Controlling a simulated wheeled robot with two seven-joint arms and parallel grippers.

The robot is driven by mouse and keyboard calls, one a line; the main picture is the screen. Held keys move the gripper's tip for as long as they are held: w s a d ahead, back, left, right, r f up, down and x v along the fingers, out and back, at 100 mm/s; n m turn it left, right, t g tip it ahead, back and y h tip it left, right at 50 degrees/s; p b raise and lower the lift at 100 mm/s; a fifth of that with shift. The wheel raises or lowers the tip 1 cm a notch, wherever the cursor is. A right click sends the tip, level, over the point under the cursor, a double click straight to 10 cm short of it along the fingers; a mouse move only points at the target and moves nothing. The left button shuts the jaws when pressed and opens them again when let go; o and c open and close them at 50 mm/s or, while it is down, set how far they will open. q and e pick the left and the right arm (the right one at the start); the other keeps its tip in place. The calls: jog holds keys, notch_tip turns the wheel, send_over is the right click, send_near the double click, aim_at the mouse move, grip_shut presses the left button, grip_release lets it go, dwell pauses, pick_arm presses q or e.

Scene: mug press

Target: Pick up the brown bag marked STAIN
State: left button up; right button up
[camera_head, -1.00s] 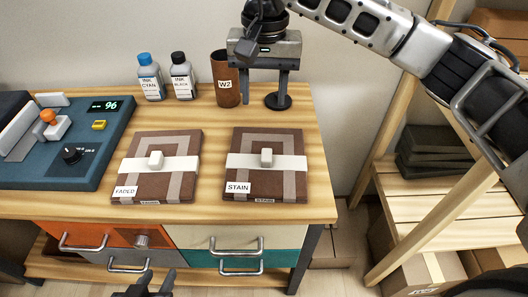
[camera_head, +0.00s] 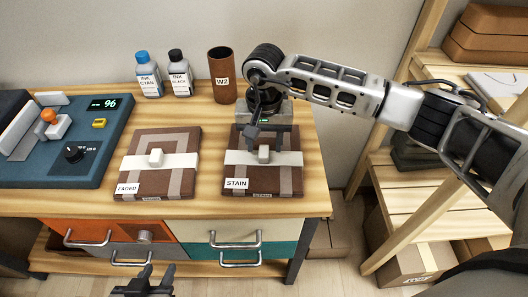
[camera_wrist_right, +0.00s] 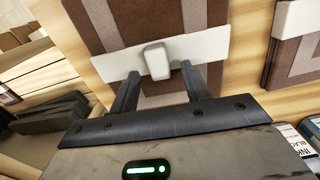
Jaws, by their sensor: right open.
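The brown bag marked STAIN (camera_head: 284,182) lies flat on the wooden table, with a pale band across it and a small white knob (camera_head: 264,153) in its middle. My right gripper (camera_head: 268,150) is over the bag's far part, its fingers pointing down at the knob. In the right wrist view the open fingers (camera_wrist_right: 160,80) stand on either side of the knob (camera_wrist_right: 156,60), apart from it. A similar bag marked FADED (camera_head: 150,180) lies to the left. My left gripper (camera_head: 146,278) is low in front of the drawers, its fingers apart and empty.
A brown W2 cup (camera_head: 221,82) and two ink bottles (camera_head: 148,82) stand at the back. A blue machine (camera_head: 90,150) fills the table's left. A wooden shelf (camera_head: 430,205) with boxes stands at the right.

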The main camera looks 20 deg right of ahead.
jog(key=shift+f, duration=0.65)
grip_shut()
jog(key=shift+r, duration=0.15)
